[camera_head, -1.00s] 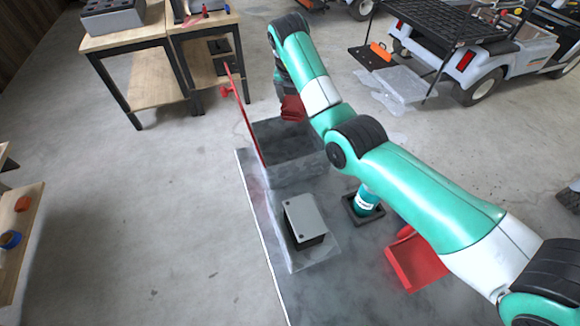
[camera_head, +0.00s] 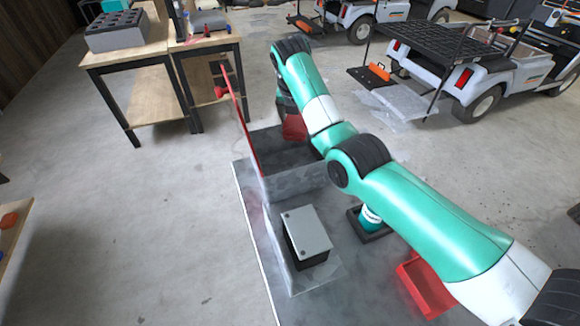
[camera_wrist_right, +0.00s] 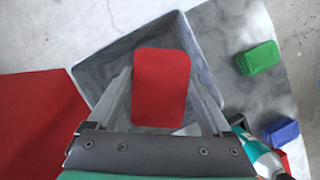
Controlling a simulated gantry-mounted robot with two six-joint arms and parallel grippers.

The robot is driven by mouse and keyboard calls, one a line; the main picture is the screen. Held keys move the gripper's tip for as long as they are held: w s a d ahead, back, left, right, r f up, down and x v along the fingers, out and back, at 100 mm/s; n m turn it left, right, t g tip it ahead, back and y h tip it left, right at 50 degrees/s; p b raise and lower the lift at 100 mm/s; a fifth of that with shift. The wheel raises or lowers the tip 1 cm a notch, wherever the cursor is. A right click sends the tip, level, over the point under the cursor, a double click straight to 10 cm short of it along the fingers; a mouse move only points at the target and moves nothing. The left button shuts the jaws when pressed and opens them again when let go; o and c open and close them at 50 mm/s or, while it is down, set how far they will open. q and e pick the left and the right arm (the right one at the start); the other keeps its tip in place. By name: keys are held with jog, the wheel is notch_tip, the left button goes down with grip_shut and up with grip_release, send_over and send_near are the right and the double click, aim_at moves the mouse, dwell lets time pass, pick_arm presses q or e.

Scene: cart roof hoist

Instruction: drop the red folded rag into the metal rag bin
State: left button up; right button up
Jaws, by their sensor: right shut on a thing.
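The red folded rag (camera_wrist_right: 161,88) is between the two fingers of my right gripper (camera_wrist_right: 163,100) in the right wrist view. In the head view the rag (camera_head: 294,127) hangs below my right gripper (camera_head: 290,108), at the far side of the metal rag bin. The grey bin (camera_head: 295,183) is open at the top. Its red lid (camera_head: 241,122) stands upright on its left side. In the wrist view the rag is over the bin opening, with the bin rim (camera_wrist_right: 203,62) around it. The rag's height above the rim is hard to judge. My left gripper is out of view.
A grey-topped black box (camera_head: 307,235), a teal bottle (camera_head: 371,217) and a red tray (camera_head: 427,287) are on the same surface. A green block (camera_wrist_right: 258,58) and a blue block (camera_wrist_right: 282,132) lie right of the bin. A workbench (camera_head: 125,55) stands behind left.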

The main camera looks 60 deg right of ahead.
jog(key=o, duration=1.2)
jog(key=shift+o, duration=0.2)
jog(key=p+v, duration=0.3)
jog(key=v, duration=0.3)
jog(key=shift+w+d+r+p, duration=0.1)
jog(key=shift+d+p, duration=0.05)
jog(key=shift+p, duration=0.15)
jog(key=p+v, duration=0.2)
jog(key=p, duration=0.4)
jog(key=p+v, duration=0.3)
jog(key=p, duration=0.2)
jog(key=shift+a+r+p, duration=0.2)
jog(key=shift+a+p, duration=0.15)
